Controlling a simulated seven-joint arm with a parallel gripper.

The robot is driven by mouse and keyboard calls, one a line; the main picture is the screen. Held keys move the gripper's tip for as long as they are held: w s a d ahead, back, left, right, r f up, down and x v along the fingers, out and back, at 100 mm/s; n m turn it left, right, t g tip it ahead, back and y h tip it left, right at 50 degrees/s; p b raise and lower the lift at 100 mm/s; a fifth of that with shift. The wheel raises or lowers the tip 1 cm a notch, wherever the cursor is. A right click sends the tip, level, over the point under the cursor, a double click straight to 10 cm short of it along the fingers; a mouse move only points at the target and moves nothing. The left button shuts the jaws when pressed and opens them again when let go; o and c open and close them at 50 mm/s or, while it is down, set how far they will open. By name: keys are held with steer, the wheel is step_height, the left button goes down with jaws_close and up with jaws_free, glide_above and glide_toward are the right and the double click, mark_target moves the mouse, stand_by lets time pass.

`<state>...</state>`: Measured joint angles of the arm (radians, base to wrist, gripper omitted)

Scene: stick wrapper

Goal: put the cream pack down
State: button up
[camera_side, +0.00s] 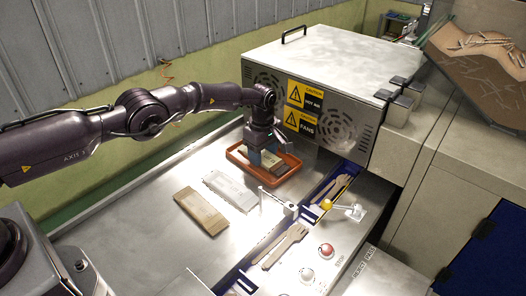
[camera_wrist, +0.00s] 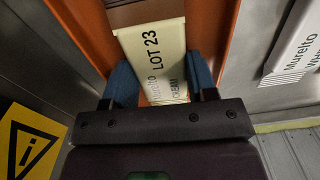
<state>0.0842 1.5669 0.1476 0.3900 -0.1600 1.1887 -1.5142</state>
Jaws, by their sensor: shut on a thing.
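My gripper (camera_side: 263,157) is over the orange tray (camera_side: 291,175), its blue fingers pointing down. In the wrist view my gripper (camera_wrist: 163,88) is shut on the cream pack (camera_wrist: 155,42), with a blue finger on each side of it. The pack's label reads LOT 23 and CREAM. The pack lies between the orange tray walls (camera_wrist: 80,25). A brown pack (camera_wrist: 145,13) is just beyond its far end. In the side view the fingers hide much of the cream pack. I cannot tell whether it touches the tray floor.
A white pack (camera_side: 230,190) and a kraft-brown pack (camera_side: 201,211) lie on the steel table left of a channel with wooden sticks (camera_side: 283,245). A machine housing with caution signs (camera_side: 303,95) stands close behind the tray.

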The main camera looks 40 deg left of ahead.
steer(key=o, duration=0.9)
steer(key=s+a+r+m+t, duration=0.1)
steer(key=s+r+m, duration=0.1)
steer(key=r, duration=1.1)
steer(key=s+a+r+m, duration=0.1)
steer(key=s+r, duration=0.1)
steer(key=r, duration=1.1)
steer(key=s+a+r+m+t, duration=0.15)
steer(key=s+r+m, duration=0.25)
steer(key=s+r, duration=0.5)
steer(key=s+r+m+t, duration=0.1)
steer(key=s+r+m, duration=0.15)
steer(key=s, duration=0.45)
steer(key=s+r+m+t, duration=0.1)
steer(key=s+m, duration=0.2)
steer(key=s, duration=0.4)
steer(key=s+f+m+t, duration=0.1)
steer(key=s+f+m, duration=0.3)
steer(key=s, duration=0.8)
steer(key=shift+s+d+m, duration=0.1)
steer(key=shift+m, duration=0.15)
